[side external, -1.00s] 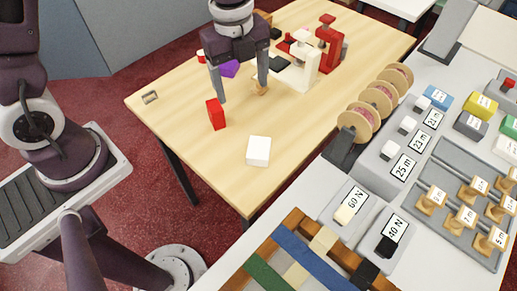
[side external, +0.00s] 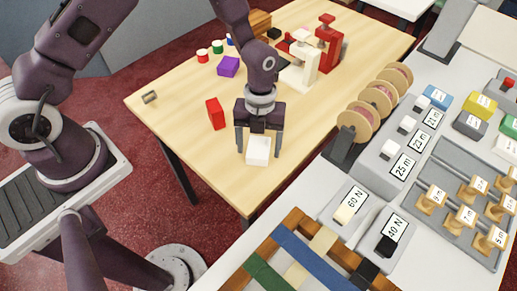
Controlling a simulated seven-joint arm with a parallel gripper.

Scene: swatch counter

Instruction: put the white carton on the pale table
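The white carton (side external: 258,151) stands on the pale wooden table (side external: 200,160), near the table's front edge. My gripper (side external: 259,150) points down over it, with one finger at the left and one at the right of the carton. The fingers are spread apart, with a gap visible at least on the right side. The gripper body hides part of the carton's far side.
A red box (side external: 215,113) stands left of the carton, and a purple block (side external: 228,66) lies farther back. White (side external: 300,65) and red (side external: 328,45) devices stand at the back right. A grey counter with spools (side external: 358,127) borders the right side.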

